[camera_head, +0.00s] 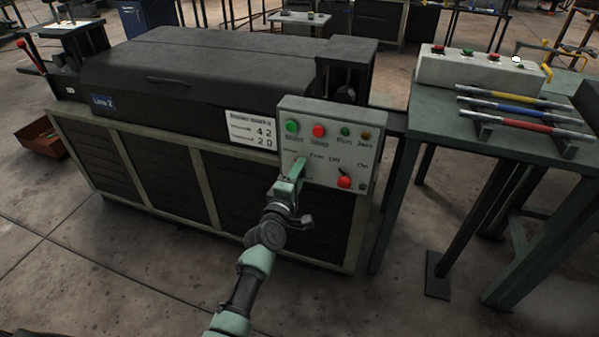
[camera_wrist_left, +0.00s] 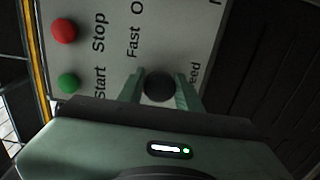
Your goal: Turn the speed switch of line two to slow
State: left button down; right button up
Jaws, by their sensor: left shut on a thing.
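The grey control panel (camera_head: 330,157) is on the front right of the machine, which carries a blue "Line 2" sign (camera_head: 104,102). My left gripper (camera_head: 299,165) is at the panel's lower left, below the green and red buttons, and hides the switch there. In the left wrist view its fingers stand on both sides of a round black knob (camera_wrist_left: 160,87), shut on it. The word "Fast" is readable beside the knob, along with a label ending in "eed". The knob's pointing direction cannot be made out. My right gripper is out of view.
The panel also has a green Start button (camera_head: 291,127), a red Stop button (camera_head: 318,130), and a red switch (camera_head: 344,182) to the right of my gripper. A green table (camera_head: 440,125) with coloured bars stands at the right. Open floor lies in front.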

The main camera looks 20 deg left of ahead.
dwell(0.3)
pick_arm(q)
jog(key=c, duration=1)
grip_release()
jog(key=shift+s, duration=0.15)
jog(key=s+p, duration=0.1)
jog(key=s, duration=0.6)
jog(key=shift+s+a, duration=0.15)
jog(key=shift+s, duration=0.15)
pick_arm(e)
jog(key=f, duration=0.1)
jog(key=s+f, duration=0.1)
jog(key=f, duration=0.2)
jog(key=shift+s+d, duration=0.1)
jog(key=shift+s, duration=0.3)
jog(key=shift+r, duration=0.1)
